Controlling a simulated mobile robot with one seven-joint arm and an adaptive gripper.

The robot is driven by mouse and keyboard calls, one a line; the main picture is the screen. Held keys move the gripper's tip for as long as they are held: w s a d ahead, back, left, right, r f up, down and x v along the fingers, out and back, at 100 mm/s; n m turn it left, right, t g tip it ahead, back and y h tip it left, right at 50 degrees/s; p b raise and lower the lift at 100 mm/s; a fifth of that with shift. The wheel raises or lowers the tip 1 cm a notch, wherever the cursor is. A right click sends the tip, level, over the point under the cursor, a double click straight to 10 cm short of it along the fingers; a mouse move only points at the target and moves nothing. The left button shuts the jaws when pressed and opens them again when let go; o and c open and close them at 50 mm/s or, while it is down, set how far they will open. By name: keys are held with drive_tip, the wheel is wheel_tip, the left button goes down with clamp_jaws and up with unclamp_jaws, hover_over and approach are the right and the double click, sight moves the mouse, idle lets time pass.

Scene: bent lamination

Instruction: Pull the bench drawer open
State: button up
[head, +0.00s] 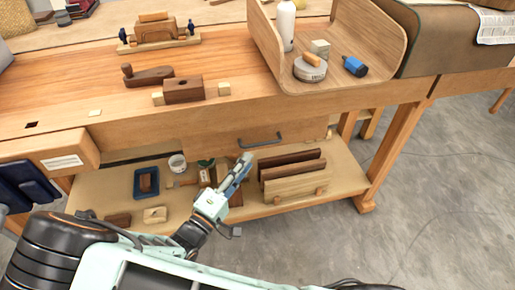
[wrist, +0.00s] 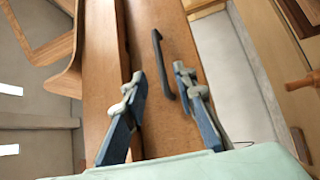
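The bench drawer (head: 228,144) has a wooden front under the bench top and looks shut. Its dark bar handle (head: 261,140) is on the front. In the wrist view the drawer front (wrist: 158,75) fills the middle, with the handle (wrist: 161,62) ahead of the fingers, near the right one. My gripper (head: 243,163) is below and a little left of the handle in the head view. In the wrist view my gripper (wrist: 160,118) is open, its two blue-padded fingers apart with nothing between their tips. It does not appear to touch the handle.
The bench top (head: 225,55) holds wooden planes and a curved wooden piece (head: 348,45) with a bottle and small items. The lower shelf (head: 338,176) carries a mug (head: 178,163), a blue tray (head: 146,182) and boards (head: 292,170). Grey floor (head: 440,190) is clear at right.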

sight(258, 148)
drive_tip(key=f+x, duration=0.1)
drive_tip(key=x, duration=0.6)
drive_tip(key=shift+r+b, duration=0.45)
drive_tip(key=shift+w+d, duration=0.1)
drive_tip(key=shift+w, duration=0.05)
clamp_jaws()
